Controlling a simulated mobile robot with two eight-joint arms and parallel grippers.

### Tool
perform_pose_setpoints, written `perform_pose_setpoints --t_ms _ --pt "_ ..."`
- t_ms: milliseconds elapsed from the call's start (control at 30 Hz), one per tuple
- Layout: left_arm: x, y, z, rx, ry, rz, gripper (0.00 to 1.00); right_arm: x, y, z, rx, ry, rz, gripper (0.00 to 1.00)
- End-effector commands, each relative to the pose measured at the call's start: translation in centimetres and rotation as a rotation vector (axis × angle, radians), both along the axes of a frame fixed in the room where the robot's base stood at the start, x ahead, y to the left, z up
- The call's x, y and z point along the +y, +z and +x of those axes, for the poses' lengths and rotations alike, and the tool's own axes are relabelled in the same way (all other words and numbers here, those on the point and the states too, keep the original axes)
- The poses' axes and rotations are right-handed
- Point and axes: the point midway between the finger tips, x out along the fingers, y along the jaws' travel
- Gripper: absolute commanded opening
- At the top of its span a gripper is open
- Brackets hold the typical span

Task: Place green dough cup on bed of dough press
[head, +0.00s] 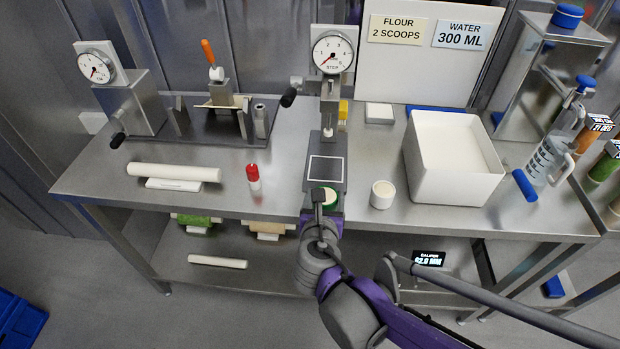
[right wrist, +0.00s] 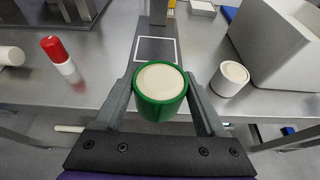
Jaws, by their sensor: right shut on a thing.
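The green dough cup (right wrist: 160,92) is filled with pale dough. My right gripper (right wrist: 160,100) is shut on it, with one finger on each side, and the cup looks upright. In the head view the cup (head: 329,196) shows just beyond my right gripper (head: 324,203), at the front end of the dough press. The press bed (head: 326,169) is a dark plate with a white square outline, and no object lies on it. The cup is in front of the outlined square; its height above the bed is hard to tell. My left gripper is not in view.
A white cup (head: 382,194) stands right of the press, near a large white bin (head: 453,160).

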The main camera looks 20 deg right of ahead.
Motion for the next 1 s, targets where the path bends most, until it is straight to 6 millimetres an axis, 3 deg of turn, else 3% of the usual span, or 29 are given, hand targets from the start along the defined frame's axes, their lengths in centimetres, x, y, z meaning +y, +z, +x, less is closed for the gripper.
perform_pose_setpoints --t_ms 167,700,1000 --pt "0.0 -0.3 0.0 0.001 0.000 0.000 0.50 -0.2 -0.3 0.0 -0.001 0.001 -0.001 0.10" --pt "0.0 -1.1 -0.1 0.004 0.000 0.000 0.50 -7.4 -0.3 11.5 -0.002 0.001 0.000 0.10" --pt "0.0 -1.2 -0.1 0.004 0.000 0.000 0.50 -8.9 -0.3 14.1 -0.002 0.003 0.000 0.10"
